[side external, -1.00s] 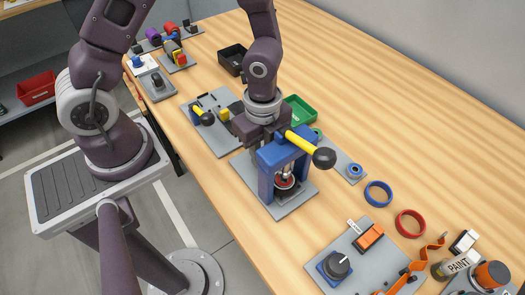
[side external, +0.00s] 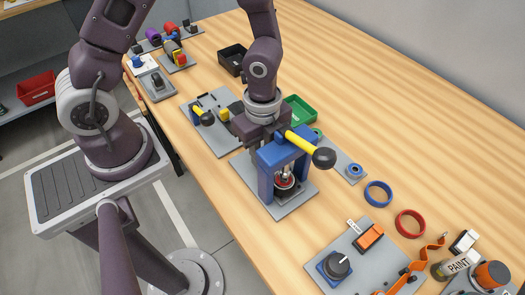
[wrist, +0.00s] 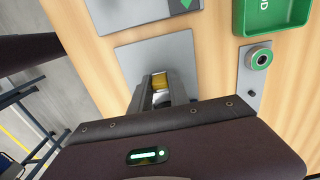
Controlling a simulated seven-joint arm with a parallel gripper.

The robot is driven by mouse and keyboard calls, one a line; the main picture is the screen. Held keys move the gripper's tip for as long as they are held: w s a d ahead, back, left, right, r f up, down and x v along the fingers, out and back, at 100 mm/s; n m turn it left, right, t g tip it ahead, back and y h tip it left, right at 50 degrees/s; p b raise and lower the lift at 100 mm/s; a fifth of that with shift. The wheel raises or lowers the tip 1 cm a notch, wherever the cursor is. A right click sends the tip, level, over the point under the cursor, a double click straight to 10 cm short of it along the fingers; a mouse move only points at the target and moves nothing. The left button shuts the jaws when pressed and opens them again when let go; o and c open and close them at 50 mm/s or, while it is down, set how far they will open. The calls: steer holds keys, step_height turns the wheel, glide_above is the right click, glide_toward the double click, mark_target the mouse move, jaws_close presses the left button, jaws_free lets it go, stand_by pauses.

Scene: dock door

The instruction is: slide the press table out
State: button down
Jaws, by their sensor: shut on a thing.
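The press is a blue frame (side external: 266,172) on a grey plate (side external: 247,177), with a yellow lever (side external: 299,141) ending in a black ball (side external: 324,158). Inside the frame, a dark round piece with a red ring (side external: 284,181) sits low down, partly hidden. My gripper is right behind the frame in the side view, its fingers hidden there by the frame. In the wrist view my gripper (wrist: 163,92) is shut on a yellow part (wrist: 160,82) above a grey plate (wrist: 128,62). I cannot tell how that part joins the press table.
A plate with a black-knobbed lever (side external: 204,117) lies left of the press. A green tray (side external: 300,110) is behind it. A blue ring (side external: 378,193) and a red ring (side external: 410,223) lie right. A plate with a black dial (side external: 337,264) is in front. Bare wood lies at back right.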

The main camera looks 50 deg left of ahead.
stand_by(0.3)
steer(key=a, duration=0.9)
steer(key=shift+a, duration=0.25)
steer(key=c, duration=1.2)
jaws_free()
steer(key=shift+c, duration=0.2)
step_height(320, 180, up, 7)
steer(key=shift+r, duration=0.1)
